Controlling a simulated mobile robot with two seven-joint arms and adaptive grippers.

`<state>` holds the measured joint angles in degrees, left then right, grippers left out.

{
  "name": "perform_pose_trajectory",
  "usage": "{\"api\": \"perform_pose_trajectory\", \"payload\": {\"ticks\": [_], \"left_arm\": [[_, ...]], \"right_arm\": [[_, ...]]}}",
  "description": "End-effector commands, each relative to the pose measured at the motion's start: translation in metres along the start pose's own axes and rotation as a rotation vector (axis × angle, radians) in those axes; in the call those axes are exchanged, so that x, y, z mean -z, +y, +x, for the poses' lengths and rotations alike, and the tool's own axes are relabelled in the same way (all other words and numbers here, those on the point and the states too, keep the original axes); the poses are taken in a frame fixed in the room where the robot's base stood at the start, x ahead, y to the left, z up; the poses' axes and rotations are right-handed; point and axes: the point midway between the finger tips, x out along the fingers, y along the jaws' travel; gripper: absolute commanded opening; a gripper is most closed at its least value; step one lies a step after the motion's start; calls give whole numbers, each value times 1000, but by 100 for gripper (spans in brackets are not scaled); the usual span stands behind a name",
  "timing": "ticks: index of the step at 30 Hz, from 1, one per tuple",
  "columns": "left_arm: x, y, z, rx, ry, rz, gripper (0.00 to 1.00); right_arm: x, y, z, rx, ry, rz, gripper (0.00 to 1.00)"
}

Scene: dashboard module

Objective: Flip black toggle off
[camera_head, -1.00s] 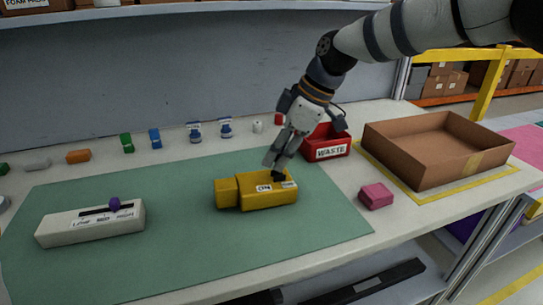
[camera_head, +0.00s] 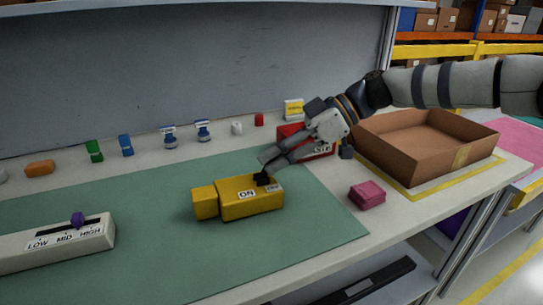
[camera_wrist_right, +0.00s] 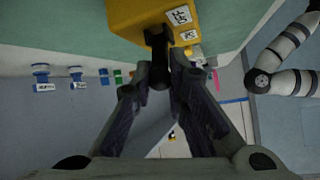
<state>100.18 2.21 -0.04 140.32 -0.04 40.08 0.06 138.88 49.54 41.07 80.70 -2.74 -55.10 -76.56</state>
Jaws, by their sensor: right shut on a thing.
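A yellow switch box (camera_head: 238,208) lies on the green mat (camera_head: 150,235), with an ON label (camera_head: 246,194) and a second label (camera_head: 273,188) to its right. A black toggle (camera_head: 262,180) stands on its top, near the back edge between the labels. My right gripper (camera_head: 266,168) comes in low from the right and is shut on the toggle. In the right wrist view the fingers (camera_wrist_right: 160,75) close around the black toggle (camera_wrist_right: 157,38) beside the yellow box (camera_wrist_right: 140,18). The fingers partly hide the toggle, so its exact tilt is unclear. My left gripper is not in view.
A grey slider module (camera_head: 60,247) with a purple knob is at the left. A pink block (camera_head: 367,194) lies right of the mat. A red bin (camera_head: 290,132), partly behind my gripper, and a brown box (camera_head: 390,165) stand further right. Small items line the back.

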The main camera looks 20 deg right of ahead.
Motion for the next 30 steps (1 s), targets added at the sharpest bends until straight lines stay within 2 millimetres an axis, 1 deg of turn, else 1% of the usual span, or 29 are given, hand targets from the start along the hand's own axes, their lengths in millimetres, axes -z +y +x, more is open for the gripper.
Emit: {"api": "perform_pose_trajectory", "payload": {"ticks": [1,13,14,15,16,26,29,30], "left_arm": [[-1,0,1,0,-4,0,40],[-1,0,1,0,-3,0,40],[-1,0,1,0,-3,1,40],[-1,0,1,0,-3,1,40],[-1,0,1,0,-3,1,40],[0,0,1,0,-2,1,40],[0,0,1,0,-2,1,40],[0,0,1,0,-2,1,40]], "right_arm": [[-5,1,1,2,-2,6,0],[-4,1,0,3,1,6,0],[-4,1,0,3,1,6,18],[-4,1,0,3,2,5,28],[-4,1,0,3,2,5,34],[-2,1,-3,2,5,3,35],[-1,2,-18,-2,7,2,35],[-1,2,-29,-3,7,1,35]]}}
